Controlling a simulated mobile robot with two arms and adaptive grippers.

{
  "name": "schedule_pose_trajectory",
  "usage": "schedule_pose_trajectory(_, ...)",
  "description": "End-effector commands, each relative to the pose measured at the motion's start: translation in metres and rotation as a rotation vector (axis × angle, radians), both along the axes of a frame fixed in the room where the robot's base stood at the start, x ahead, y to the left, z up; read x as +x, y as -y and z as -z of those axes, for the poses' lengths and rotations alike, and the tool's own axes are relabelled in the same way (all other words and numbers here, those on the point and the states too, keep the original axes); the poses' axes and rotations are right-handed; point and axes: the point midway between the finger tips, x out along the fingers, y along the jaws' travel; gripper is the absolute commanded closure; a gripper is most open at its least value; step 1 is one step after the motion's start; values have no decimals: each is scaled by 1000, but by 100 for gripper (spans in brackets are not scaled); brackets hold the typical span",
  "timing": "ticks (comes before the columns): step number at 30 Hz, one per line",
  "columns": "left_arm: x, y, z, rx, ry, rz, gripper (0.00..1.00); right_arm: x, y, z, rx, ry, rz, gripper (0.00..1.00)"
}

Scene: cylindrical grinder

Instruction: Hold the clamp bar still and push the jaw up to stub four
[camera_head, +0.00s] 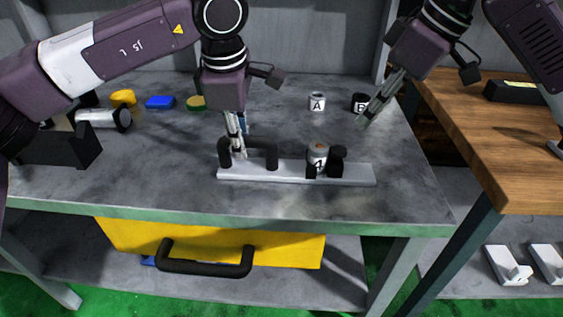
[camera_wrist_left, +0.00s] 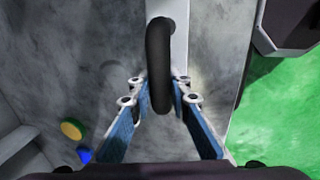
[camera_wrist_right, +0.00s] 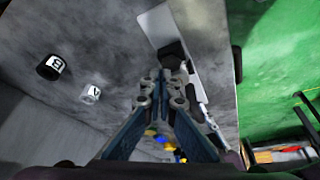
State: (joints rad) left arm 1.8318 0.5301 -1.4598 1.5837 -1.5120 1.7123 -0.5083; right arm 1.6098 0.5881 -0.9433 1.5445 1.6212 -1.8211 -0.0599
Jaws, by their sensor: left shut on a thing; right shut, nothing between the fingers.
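The clamp bar (camera_head: 350,175) is a flat silver bar lying near the table's front edge. A black handle (camera_head: 272,158) rises from its left part. My left gripper (camera_head: 236,153) is shut on this handle; the left wrist view shows the handle (camera_wrist_left: 160,60) between the fingers (camera_wrist_left: 157,95). Stub four (camera_head: 319,157), a short grey cylinder marked 4, stands at the bar's middle right. The black jaw (camera_head: 339,160) is close at its right; I cannot tell whether they touch. My right gripper (camera_head: 363,121) is shut and empty, above and right of the jaw, apart from it.
Two small cylinders marked A (camera_head: 317,101) and B (camera_head: 359,102) stand behind the bar. Yellow (camera_head: 123,97), blue (camera_head: 160,102) and green (camera_head: 196,103) pieces lie back left. A wooden bench (camera_head: 500,140) stands right. The table right of the bar is clear.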

Motion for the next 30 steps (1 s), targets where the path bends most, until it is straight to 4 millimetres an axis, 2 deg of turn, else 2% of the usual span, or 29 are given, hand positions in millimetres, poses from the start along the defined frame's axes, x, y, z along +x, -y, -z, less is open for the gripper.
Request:
schedule_pose_trajectory(12,1,-2,-1,4,2,-4,100,0,0,0,0,0,0,100)
schedule_pose_trajectory(13,1,-2,-1,4,2,-4,80,0,0,0,0,0,0,100)
schedule_pose_trajectory(18,1,-1,0,3,1,-3,62,0,0,0,0,0,0,100)
schedule_pose_trajectory(26,0,-1,-1,2,1,0,62,0,0,0,0,0,0,100)
schedule_pose_trajectory(30,-1,0,-11,0,3,-1,62,0,0,0,0,0,0,100)
